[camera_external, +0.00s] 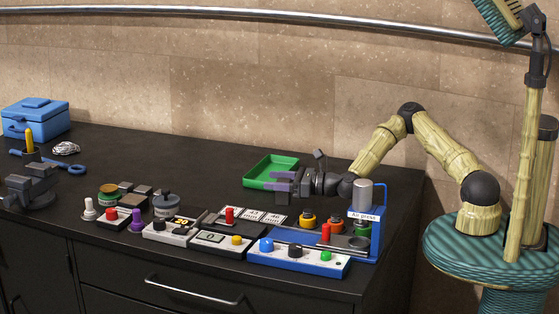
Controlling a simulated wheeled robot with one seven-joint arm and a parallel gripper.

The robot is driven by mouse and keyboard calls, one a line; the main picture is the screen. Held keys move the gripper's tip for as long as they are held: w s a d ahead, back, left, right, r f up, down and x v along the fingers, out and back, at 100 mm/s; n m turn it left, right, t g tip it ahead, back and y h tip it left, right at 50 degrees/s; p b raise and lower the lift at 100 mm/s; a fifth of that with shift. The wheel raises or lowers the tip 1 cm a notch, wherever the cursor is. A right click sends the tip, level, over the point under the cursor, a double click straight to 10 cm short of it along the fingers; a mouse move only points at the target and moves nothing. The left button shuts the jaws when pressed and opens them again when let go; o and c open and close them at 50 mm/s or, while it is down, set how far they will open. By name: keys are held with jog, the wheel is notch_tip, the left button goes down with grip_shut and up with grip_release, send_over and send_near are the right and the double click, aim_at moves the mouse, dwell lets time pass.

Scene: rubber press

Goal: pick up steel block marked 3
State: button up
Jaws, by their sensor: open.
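Several small dark grey blocks (141,190) sit in a group on the black counter, left of the middle. They look like the steel blocks, but no number on them is legible, so I cannot tell which is marked 3. My gripper (274,181), with purple fingers, is open and points left, in front of the green tray (262,163). It is well to the right of the blocks, apart from them, and nothing shows between its fingers.
A blue air press (300,261) stands at the counter's front right. Control boxes with knobs (172,233), a grey round pot (166,206), a green-brown tin (108,193) and a purple knob (136,220) surround the blocks. A vise (30,190) and blue toolbox (36,119) are left.

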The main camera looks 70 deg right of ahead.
grip_shut()
jog(key=shift+r, duration=0.1)
dwell(0.3)
notch_tip(320, 180, up, 10)
dwell(0.6)
dwell(0.3)
